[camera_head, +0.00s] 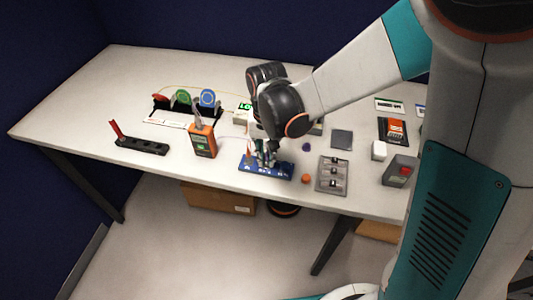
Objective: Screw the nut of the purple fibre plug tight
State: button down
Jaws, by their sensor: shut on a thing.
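My gripper (265,158) points down over the blue panel (283,174) near the front edge of the table. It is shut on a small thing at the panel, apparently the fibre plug. The fingers hide the plug and its nut, and their purple colour cannot be made out. Small ports or marks show along the panel's front. A small purple piece (306,147) lies apart on the table, right of the gripper; it looks like a cap.
An orange handheld meter (203,141) stands left of the panel. The table's front left is clear.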

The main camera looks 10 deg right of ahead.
jog(key=shift+m, duration=0.3)
jog(key=c, duration=1.5)
grip_release()
jog(key=shift+r, duration=0.1)
notch_tip(320, 180, up, 6)
jog(key=shift+r, duration=0.65)
